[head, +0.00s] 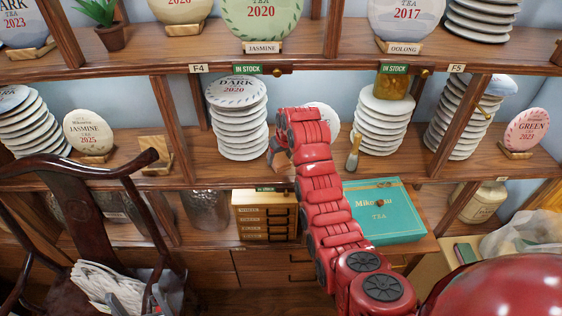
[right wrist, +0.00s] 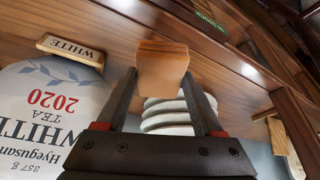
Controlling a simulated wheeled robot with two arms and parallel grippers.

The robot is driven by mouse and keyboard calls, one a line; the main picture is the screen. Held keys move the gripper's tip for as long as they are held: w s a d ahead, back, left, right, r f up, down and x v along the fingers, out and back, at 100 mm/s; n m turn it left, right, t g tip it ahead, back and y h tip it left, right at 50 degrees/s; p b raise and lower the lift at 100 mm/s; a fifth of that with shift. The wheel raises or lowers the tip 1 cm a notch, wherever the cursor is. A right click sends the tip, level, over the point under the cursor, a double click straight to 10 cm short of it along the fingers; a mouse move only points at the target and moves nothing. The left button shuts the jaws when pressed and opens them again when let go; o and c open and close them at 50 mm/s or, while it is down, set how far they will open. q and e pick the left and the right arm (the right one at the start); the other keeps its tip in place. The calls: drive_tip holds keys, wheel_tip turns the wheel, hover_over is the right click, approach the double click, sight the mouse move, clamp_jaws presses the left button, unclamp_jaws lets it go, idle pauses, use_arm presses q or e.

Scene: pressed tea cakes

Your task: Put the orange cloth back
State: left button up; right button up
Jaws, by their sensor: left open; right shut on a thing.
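The orange cloth (right wrist: 162,70), a small folded orange-tan piece, is between the fingertips of my right gripper (right wrist: 163,92) in the right wrist view. The gripper is shut on it. In the head view my red right arm reaches up to the middle shelf, and its gripper (head: 279,150) is at the front of that shelf, right of the stack of pale tea cakes (head: 241,125). The gripper is small and partly hidden by the arm there. My left gripper is not in view.
A white tea cake (right wrist: 40,115) stands close to the gripper in the right wrist view. A brush (head: 354,152) and another cake stack (head: 380,125) are to the right on the middle shelf. Below are a small drawer box (head: 265,217) and a teal box (head: 385,210). A dark chair (head: 85,185) stands at left.

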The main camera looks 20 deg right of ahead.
sight(282, 157)
drive_tip(key=shift+w+d, duration=0.4)
drive_tip(key=shift+w, duration=0.4)
wheel_tip(282, 157, down, 3)
drive_tip(key=p, duration=0.3)
drive_tip(key=shift+s+f, duration=0.1)
drive_tip(key=shift+f, duration=0.45)
drive_tip(key=o, duration=1.2)
drive_tip(key=shift+r, duration=0.25)
